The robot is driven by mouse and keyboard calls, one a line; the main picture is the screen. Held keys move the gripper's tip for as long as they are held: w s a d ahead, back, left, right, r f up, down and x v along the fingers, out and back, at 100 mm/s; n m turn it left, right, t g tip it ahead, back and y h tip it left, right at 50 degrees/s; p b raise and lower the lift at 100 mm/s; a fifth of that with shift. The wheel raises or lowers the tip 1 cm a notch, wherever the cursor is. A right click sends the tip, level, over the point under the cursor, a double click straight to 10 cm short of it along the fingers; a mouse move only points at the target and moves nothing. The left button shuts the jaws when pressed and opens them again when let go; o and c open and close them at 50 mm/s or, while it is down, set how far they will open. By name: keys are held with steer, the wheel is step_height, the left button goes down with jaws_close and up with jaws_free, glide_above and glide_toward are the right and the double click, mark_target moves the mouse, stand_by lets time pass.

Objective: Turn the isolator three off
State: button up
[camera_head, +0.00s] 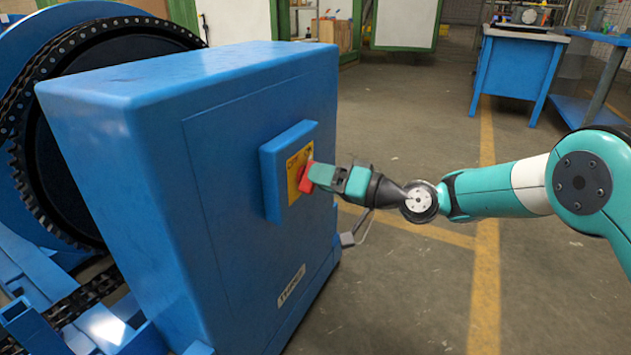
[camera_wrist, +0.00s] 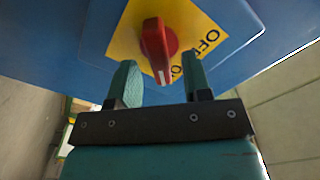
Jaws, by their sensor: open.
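The isolator is a red rotary handle (camera_wrist: 158,45) on a yellow plate (camera_wrist: 198,22) lettered OFF, in the wrist view. The plate is on a blue switch box (camera_head: 271,183) on the side of a big blue cabinet. The handle's white-marked end points down toward my gripper, and OFF lies to its right. My gripper (camera_wrist: 160,82) is open, one finger on each side of the handle's lower end. I cannot tell whether the fingers touch it. In the head view my gripper (camera_head: 318,174) is at the red handle and partly hides it.
The blue cabinet (camera_head: 215,85) bears a label (camera_head: 291,286) low down. A chain and large sprocket (camera_head: 35,180) stand at the left behind it. A blue table (camera_head: 512,68) is at the back right. The floor right of the cabinet is mostly clear.

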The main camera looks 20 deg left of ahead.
steer(key=shift+w+a, duration=0.1)
steer(key=shift+a, duration=0.95)
jaws_close()
